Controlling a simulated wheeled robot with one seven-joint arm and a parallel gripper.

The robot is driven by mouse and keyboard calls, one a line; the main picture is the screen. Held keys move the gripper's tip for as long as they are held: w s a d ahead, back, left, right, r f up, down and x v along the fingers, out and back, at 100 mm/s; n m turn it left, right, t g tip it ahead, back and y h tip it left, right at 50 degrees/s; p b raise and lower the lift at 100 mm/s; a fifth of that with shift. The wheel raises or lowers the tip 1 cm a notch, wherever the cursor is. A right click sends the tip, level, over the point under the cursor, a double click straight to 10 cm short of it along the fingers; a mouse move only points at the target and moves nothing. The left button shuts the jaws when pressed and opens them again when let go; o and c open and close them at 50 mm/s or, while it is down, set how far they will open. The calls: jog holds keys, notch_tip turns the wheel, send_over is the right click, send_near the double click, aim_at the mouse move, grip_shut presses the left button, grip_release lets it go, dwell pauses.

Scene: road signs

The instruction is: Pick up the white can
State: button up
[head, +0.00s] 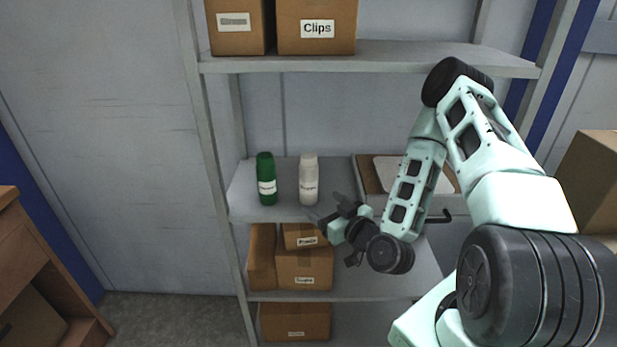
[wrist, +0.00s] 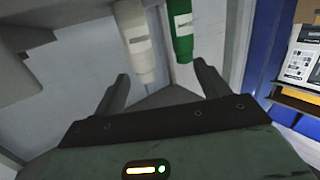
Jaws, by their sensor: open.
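The white can (head: 309,180) stands upright on the middle shelf (head: 285,213), with a small label on its front. A green can (head: 266,180) with a white label stands to its left, a small gap apart. My gripper (head: 325,212) is open in front of the shelf's front edge, just below and to the right of the white can. In the wrist view the white can (wrist: 135,42) shows beyond the open fingers (wrist: 160,85), between them and nearer the left one. The green can (wrist: 181,30) is to its right there. Nothing is between the fingers.
Boxes (head: 305,265) sit on the shelf below. A box with a pale top (head: 385,175) stands right of the white can, partly behind my arm. The upper shelf (head: 370,57) holds a box marked Clips (head: 317,30). A rack upright (head: 212,150) is at the left.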

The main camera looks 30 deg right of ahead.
jog(key=s+d+m+h, duration=0.1)
jog(key=d+m+h, duration=0.1)
jog(key=d, duration=0.1)
jog(key=b, duration=0.8)
send_near(314, 178)
jog(key=w, duration=0.3)
jog(key=w+b, duration=0.1)
jog(key=b, duration=0.3)
jog(key=w+b, duration=0.1)
jog(key=b, duration=0.3)
jog(key=w+b, duration=0.1)
jog(key=b, duration=0.3)
jog(key=shift+w+d+f+t, duration=0.35)
jog(key=shift+w+f+t, duration=0.05)
